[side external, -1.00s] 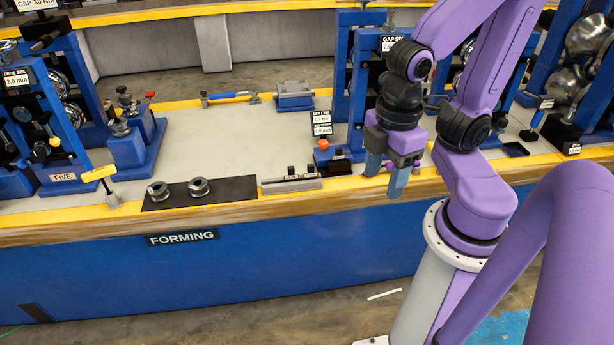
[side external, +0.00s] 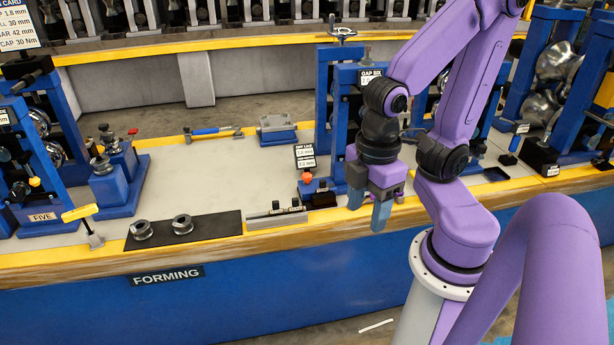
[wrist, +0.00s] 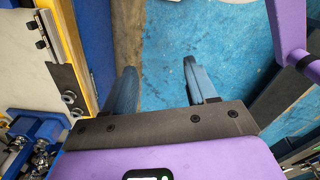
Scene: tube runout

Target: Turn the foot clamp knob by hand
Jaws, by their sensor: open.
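An orange-red knob (side external: 306,177) sits on a small blue block at the foot of the blue GAP SIX stand (side external: 345,115), in the side external view. Dark-topped knobs (side external: 104,132) also stand on a blue fixture at the left. No label marks which is the foot clamp knob. My gripper (side external: 368,207) points down, open and empty, over the bench's front edge, to the right of and nearer than the orange-red knob. In the wrist view my gripper (wrist: 158,75) shows two separated fingers with blue floor beyond, and no knob between them.
A dark mat (side external: 205,230) with two metal rings lies near the front edge. A metal bar fixture (side external: 276,217) is between the mat and my gripper. A yellow-handled tool (side external: 80,213) stands at left. The grey bench top (side external: 225,170) is mostly clear in the middle.

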